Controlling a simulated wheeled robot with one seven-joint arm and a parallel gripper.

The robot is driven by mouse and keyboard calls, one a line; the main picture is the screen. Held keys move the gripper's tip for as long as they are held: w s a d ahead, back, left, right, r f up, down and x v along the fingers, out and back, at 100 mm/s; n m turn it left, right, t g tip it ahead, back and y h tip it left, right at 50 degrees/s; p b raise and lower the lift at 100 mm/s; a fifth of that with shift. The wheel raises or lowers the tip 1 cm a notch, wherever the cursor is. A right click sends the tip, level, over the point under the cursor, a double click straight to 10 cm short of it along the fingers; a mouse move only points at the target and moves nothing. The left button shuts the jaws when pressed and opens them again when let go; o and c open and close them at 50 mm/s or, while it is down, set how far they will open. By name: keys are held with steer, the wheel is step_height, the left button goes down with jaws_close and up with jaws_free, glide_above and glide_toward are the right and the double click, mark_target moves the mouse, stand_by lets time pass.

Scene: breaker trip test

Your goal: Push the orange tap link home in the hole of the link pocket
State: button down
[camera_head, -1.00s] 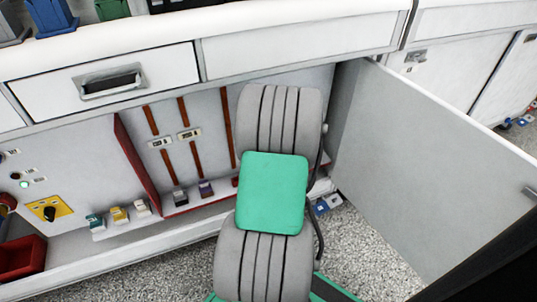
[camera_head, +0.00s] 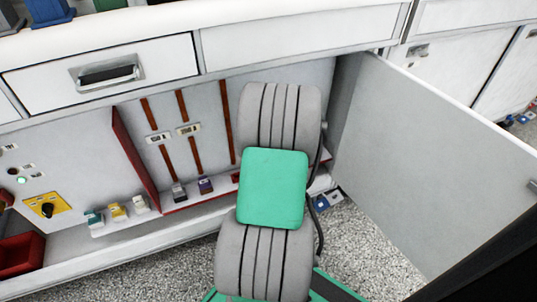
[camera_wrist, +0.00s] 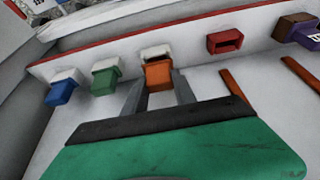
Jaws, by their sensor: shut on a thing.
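The orange tap link (camera_wrist: 158,76) is between the two fingers of my gripper (camera_wrist: 157,90) in the wrist view. My gripper is shut on it. A white-topped pocket (camera_wrist: 155,51) sits right behind the link, with a dark gap at its mouth. The link's far end is at this mouth; I cannot tell how deep it sits. In the head view my arm hides the gripper and the orange link.
Blue (camera_wrist: 62,91) and green (camera_wrist: 104,80) links sit in similar white-topped pockets to the left. A red pocket (camera_wrist: 224,41) with a dark opening is to the right, beyond it a purple block (camera_wrist: 303,32). An open cabinet door (camera_head: 430,150) stands right of my arm.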

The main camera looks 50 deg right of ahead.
steer(key=shift+f+b, duration=0.3)
steer(key=shift+f, duration=0.4)
steer(key=c, duration=0.9)
jaws_free()
steer(key=p+v, duration=0.3)
steer(key=v, duration=0.4)
steer(key=shift+s+a+r+p, duration=0.1)
steer(key=shift+s+r+p, duration=0.05)
steer(key=shift+r+p, duration=0.25)
steer(key=shift+s, duration=0.15)
